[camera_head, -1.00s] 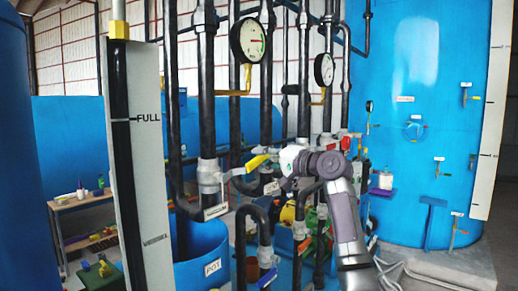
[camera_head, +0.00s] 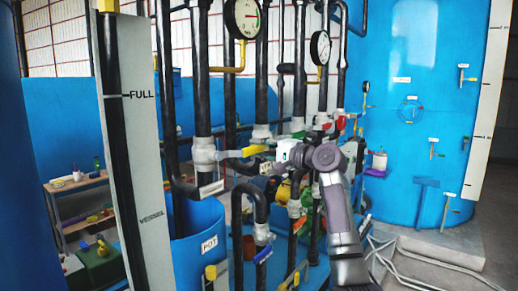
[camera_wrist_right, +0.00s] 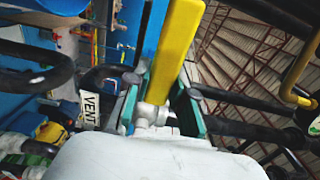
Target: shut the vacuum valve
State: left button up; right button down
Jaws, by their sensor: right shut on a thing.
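A yellow valve handle (camera_head: 255,150) sticks out to the right of a pale fitting (camera_head: 204,152) on a dark upright pipe. My right gripper (camera_head: 281,152) is at the handle's right end. In the right wrist view, the yellow handle (camera_wrist_right: 178,45) runs up between the two green fingers of my right gripper (camera_wrist_right: 166,98), which is shut on it. A silver nut shows at the handle's near end. The pale gripper body hides what lies below. I cannot read a label for this valve. My left gripper is not in view.
Dark pipes with gauges (camera_head: 243,17) crowd around the handle. Red, blue and yellow handles sit close by. A blue tank (camera_head: 200,232) marked "POT" stands below left; a large blue tank (camera_head: 415,60) is at right.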

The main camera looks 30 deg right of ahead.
jog(key=shift+f, duration=0.2)
jog(key=c, duration=1)
grip_release()
jog(key=shift+o, duration=0.2)
jog(key=v, duration=1.2)
jog(key=shift+w, duration=0.1)
